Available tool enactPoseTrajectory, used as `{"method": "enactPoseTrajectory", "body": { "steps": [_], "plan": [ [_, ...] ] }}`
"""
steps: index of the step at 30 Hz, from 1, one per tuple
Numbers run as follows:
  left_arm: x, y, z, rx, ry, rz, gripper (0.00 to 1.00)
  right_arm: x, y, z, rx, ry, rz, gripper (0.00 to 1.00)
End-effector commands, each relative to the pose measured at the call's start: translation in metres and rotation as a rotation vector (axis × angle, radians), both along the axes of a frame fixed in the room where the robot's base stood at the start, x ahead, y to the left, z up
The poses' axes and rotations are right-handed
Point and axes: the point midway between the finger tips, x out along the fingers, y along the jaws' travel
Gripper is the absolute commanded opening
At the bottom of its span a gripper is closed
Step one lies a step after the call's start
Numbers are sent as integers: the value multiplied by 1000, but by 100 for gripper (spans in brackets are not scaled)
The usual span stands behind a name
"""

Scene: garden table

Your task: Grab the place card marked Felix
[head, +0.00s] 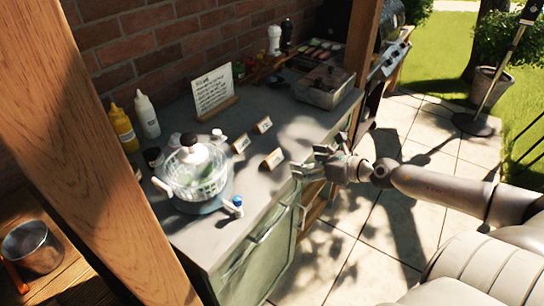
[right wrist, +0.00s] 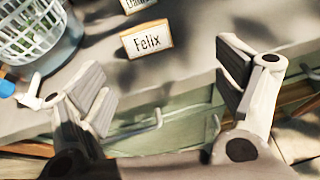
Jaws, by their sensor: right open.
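The place card marked Felix (right wrist: 147,40) stands upright near the counter's front edge in the right wrist view, its name readable. In the head view it appears to be the frontmost small card (head: 272,159), though its lettering is too small to read there. My right gripper (head: 308,162) is open and empty, just off the counter's front edge, to the right of this card. In the right wrist view the Felix card lies beyond the gap between the open fingers (right wrist: 168,88), not touching them. My left gripper is not in view.
Two other cards (head: 241,143) (head: 263,125) stand behind the Felix card. A salad spinner (head: 197,180) and small bottles stand to the left. A sign (head: 212,92) and a box (head: 325,87) are farther back. A cabinet handle (right wrist: 140,136) projects below the counter edge.

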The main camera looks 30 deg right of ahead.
Motion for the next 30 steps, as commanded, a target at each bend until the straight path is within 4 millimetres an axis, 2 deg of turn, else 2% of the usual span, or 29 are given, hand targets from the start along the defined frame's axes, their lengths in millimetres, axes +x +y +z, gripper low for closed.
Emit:
{"method": "enactPoseTrajectory", "body": {
  "steps": [3,6,19,30],
  "plan": [
    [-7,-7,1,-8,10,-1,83,1,13,12,-61,-19,60,88],
    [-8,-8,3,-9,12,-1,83,4,14,14,-71,-25,67,88],
    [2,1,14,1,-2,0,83,25,21,6,-67,-26,63,88],
    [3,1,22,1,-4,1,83,47,29,-5,-65,-23,62,88]
  ]
}}
